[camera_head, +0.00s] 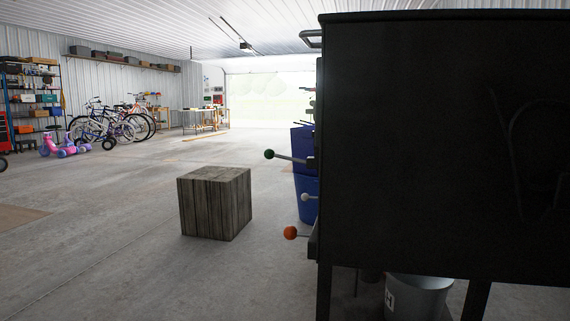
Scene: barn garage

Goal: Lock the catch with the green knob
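The green knob (269,154) is at the end of a thin rod that sticks out to the left from the side of a large black cabinet (440,140). The rod meets a small dark fitting, the catch (312,162), at the cabinet's left edge. Whether the catch is locked cannot be told from this angle. The cabinet's left face is seen almost edge-on. Neither of my grippers shows in the head view.
A wooden crate block (214,203) stands on the floor left of the cabinet. Bicycles (115,123) and shelves (35,90) are far left.

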